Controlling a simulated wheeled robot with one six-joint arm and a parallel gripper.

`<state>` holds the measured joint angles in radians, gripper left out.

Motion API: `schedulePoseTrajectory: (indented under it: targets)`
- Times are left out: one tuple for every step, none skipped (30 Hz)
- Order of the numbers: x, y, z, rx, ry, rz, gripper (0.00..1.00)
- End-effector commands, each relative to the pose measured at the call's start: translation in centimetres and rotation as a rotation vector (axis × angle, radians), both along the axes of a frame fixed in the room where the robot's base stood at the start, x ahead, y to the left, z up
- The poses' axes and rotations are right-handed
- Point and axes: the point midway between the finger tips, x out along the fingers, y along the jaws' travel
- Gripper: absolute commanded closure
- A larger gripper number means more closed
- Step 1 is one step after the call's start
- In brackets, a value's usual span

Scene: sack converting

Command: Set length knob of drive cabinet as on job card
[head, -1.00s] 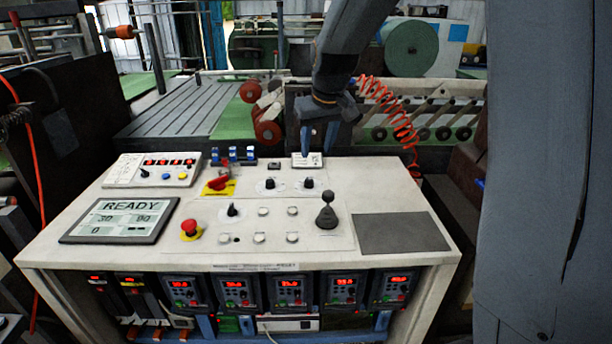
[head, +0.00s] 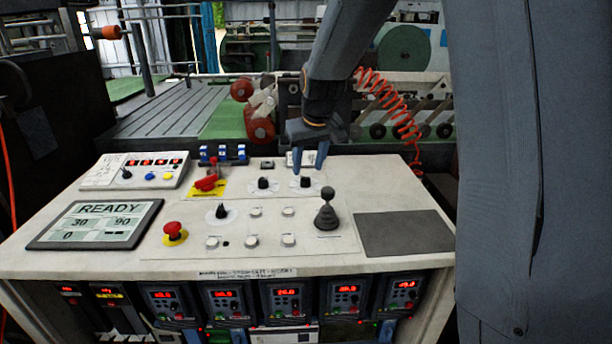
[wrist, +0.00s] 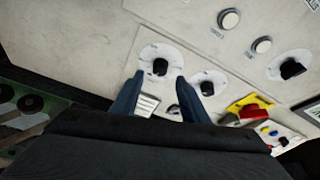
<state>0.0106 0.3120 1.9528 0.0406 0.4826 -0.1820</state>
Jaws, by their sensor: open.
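The drive cabinet (head: 110,262) is a white-topped console with several black knobs on white dials. The right rear knob (head: 305,183) lies just below my gripper (head: 310,167) in the head view. In the wrist view this knob (wrist: 160,67) shows between and just beyond my gripper's open, empty fingertips (wrist: 159,82), apparently untouched. A second knob (head: 263,183) is to its left, and a third knob (head: 221,212) is nearer the front left. Knob labels are too small to read, so I cannot tell which is length. A small white card (head: 292,157) is partly hidden behind my fingers.
A black joystick (head: 327,212) stands in front of the right rear knob. A red switch on a yellow plate (head: 207,183) and a red emergency button (head: 174,232) are left. A screen (head: 97,224) reads READY, 30, 90, 0. A dark grey pad (head: 403,234) lies right.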

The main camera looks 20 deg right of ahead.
Motion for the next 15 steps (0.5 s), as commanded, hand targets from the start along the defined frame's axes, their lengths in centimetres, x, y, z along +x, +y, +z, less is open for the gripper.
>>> schedulePoseTrajectory:
  targets:
    - [0.3,0.0,-0.8,0.000,0.004,0.000,0.59]
    - [0.4,0.0,-1.2,0.001,0.003,0.000,0.59]
    - [0.6,0.0,-1.7,0.000,0.004,0.000,0.59]
    - [0.8,0.0,-2.1,0.000,0.004,0.000,0.59]
    - [0.9,0.1,-2.5,0.001,0.003,0.000,0.59]
    - [1.1,0.1,-2.9,0.000,0.004,0.000,0.59]
    - [1.2,0.1,-3.2,0.001,0.003,0.000,0.59]
    - [1.4,0.1,-3.5,0.001,0.003,0.000,0.59]
    - [1.5,0.1,-3.8,0.000,0.002,0.000,0.59]
    - [1.6,0.1,-4.0,0.000,0.002,0.000,0.59]
    - [1.7,0.1,-4.1,0.000,0.001,0.000,0.59]
    - [1.8,0.1,-4.3,0.000,0.001,0.000,0.59]
    - [1.8,0.1,-4.4,0.000,0.001,0.000,0.59]
    - [1.9,0.1,-4.5,0.000,0.001,0.000,0.59]
    - [1.9,0.1,-4.6,0.000,0.001,0.000,0.59]
